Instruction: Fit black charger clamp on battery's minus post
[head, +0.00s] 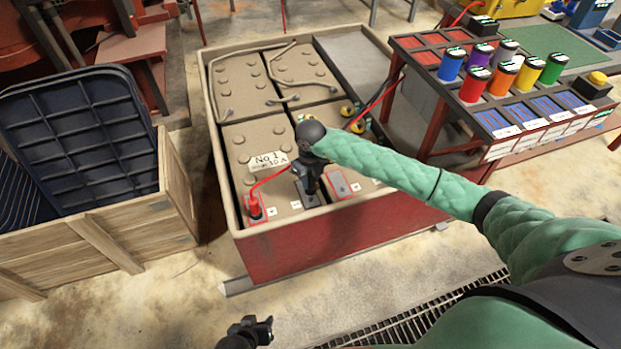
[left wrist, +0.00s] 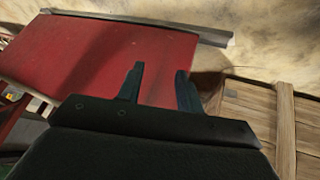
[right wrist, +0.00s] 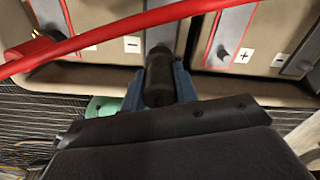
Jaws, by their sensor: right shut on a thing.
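My right gripper (head: 311,182) (right wrist: 160,95) is shut on the black clamp (right wrist: 160,78). The clamp is over the grey minus plate (right wrist: 160,33), beside the "-" label (right wrist: 131,44). The minus post is hidden behind the clamp and gripper, so I cannot tell whether they touch. The battery (head: 245,145) lies in a red-sided tray. The red clamp (head: 255,207) sits at the front left corner on a red-edged plate; it also shows in the right wrist view (right wrist: 28,55). My left gripper (head: 258,331) (left wrist: 157,88) is open and empty, in front of the tray.
A red cable (right wrist: 120,28) crosses close in the right wrist view. A red-edged plus plate (head: 345,186) is just right of the clamp. A wooden crate (head: 85,250) stands left, and a rack with coloured cylinders (head: 475,85) right.

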